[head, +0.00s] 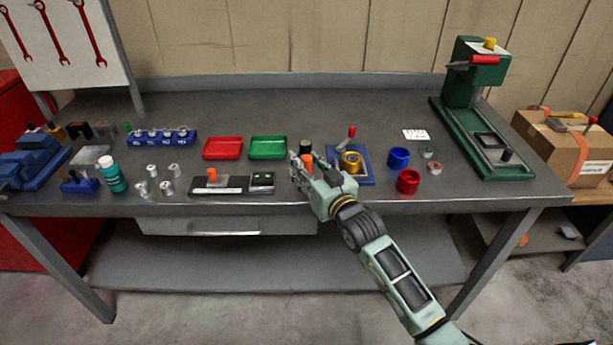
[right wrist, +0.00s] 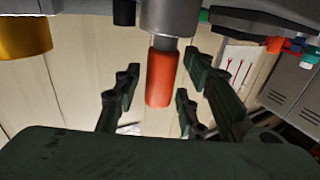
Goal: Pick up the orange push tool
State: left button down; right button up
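The orange push tool (head: 307,160) stands upright near the front of the bench, partly hidden by my right gripper in the head view. In the right wrist view, which looks upside down, its orange handle (right wrist: 160,78) joins a wider grey cylinder (right wrist: 171,17). My right gripper (head: 309,168) is open, with a finger on either side of the handle. Gaps show between the handle and both fingers (right wrist: 160,95) in the right wrist view. My left gripper is not in view.
A black block with an orange knob (head: 212,174) and a small scale (head: 262,181) stand left of the gripper. A blue fixture (head: 365,179) with a brass part (head: 351,161) is close on the right. Red (head: 222,148) and green (head: 268,147) trays lie behind.

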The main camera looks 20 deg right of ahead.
grip_shut()
